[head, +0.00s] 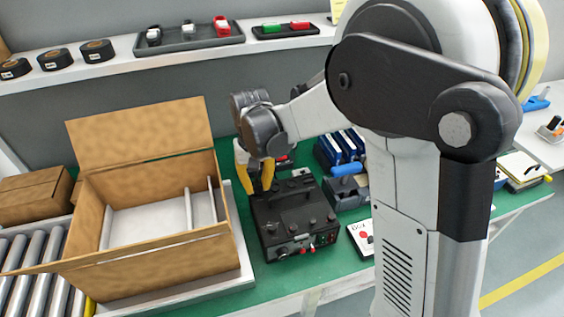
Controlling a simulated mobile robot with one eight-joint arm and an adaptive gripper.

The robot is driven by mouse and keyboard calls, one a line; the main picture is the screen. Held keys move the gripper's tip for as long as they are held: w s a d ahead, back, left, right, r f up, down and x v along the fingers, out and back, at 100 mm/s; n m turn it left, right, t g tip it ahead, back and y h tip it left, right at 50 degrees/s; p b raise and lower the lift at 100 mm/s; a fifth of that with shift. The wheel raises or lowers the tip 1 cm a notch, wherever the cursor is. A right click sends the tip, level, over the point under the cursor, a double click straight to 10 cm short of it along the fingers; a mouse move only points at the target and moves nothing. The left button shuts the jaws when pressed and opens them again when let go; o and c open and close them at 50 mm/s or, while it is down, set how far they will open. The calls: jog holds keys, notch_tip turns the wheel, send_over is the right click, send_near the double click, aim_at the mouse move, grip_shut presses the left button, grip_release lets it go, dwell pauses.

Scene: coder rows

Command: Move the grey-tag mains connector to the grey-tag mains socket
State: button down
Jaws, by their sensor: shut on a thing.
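My gripper (256,186) has yellow fingers and points down at the back left corner of a black device (295,222). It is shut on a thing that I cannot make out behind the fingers. The device stands on the green bench, with several dark knobs or posts on top and small red and light parts on its front face. I cannot tell which of its fittings is the grey-tag mains socket. The grey-tag mains connector cannot be told for sure in this view. I cannot tell whether the held thing touches the device.
An open cardboard box (160,262) stands close left of the device. Blue items (342,147) and a grey unit with a blue handle (348,185) stand to its right. Trays (180,40) with small red and dark parts lie on the back shelf. My arm hides the right middle.

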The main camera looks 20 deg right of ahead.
jog(key=c, duration=1.3)
grip_release()
jog(key=shift+o, duration=0.2)
notch_tip(320, 180, up, 12)
jog(key=s+d+t, duration=0.3)
jog(key=s+d, duration=0.1)
jog(key=s, duration=0.4)
jog(key=s+d+t, duration=0.4)
jog(key=s, duration=0.5)
jog(key=shift+s+d+r, duration=0.2)
jog(key=shift+d+r, duration=0.05)
jog(key=shift+r, duration=0.05)
